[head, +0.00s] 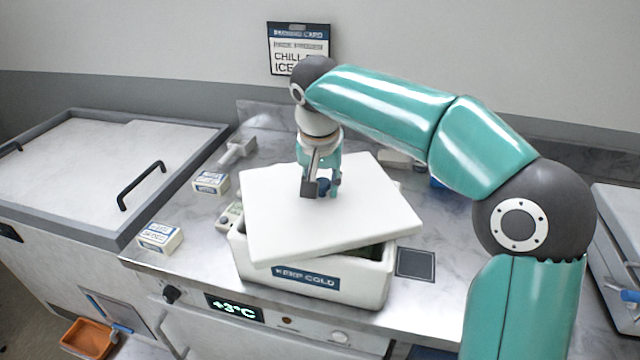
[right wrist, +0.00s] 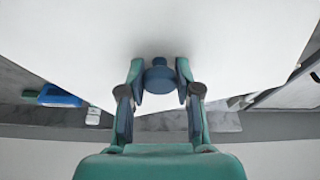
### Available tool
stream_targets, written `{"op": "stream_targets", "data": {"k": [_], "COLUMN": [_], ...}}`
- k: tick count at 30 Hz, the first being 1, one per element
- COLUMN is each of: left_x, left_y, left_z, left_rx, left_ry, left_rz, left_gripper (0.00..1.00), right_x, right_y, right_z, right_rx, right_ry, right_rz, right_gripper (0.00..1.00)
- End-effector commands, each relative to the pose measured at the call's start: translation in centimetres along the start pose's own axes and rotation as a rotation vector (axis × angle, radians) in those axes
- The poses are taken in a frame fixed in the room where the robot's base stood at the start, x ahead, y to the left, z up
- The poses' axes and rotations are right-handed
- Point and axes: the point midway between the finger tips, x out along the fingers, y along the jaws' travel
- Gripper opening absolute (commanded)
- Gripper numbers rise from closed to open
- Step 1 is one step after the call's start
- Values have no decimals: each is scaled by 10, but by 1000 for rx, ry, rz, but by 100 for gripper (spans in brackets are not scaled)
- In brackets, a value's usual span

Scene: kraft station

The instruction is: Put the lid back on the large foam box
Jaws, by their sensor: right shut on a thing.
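The white foam lid (head: 285,217) is over the large foam box (head: 375,283), which carries a blue "KEEP COLD" label. The lid is turned askew to the box, and a dark gap shows under its front right edge. Whether it touches the rim I cannot tell. My right gripper (head: 322,188) is shut on the lid's blue knob (right wrist: 159,78), near the lid's middle. In the right wrist view the lid (right wrist: 230,40) fills most of the picture, with the fingers (right wrist: 158,88) at both sides of the knob. My left gripper is not in view.
Two small labelled cartons (head: 160,237) (head: 211,183) stand left of the box on the steel counter (head: 200,265). A dark square pad (head: 415,264) lies right of it. A closed chest with a black handle (head: 140,186) is at left. A blue object (right wrist: 60,96) lies behind.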

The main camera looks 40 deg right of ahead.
Motion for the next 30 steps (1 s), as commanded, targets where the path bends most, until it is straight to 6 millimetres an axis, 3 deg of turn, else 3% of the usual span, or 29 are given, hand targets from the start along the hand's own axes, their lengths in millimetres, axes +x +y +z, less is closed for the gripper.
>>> {"op": "stream_targets", "data": {"k": [8,9,13,20,25,30], "left_x": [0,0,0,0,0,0], "left_y": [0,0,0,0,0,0], "left_z": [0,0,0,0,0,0], "left_rx": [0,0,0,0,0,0], "left_ry": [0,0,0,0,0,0], "left_rz": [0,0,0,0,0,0], "left_gripper": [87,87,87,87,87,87], "right_x": [0,0,0,0,0,0], "right_y": [0,0,0,0,0,0], "right_z": [0,0,0,0,0,0], "right_rx": [0,0,0,0,0,0], "right_ry": [1,1,1,0,0,0], "right_rz": [0,0,0,0,0,0], "right_gripper": [0,38,60,62,87,87]}}
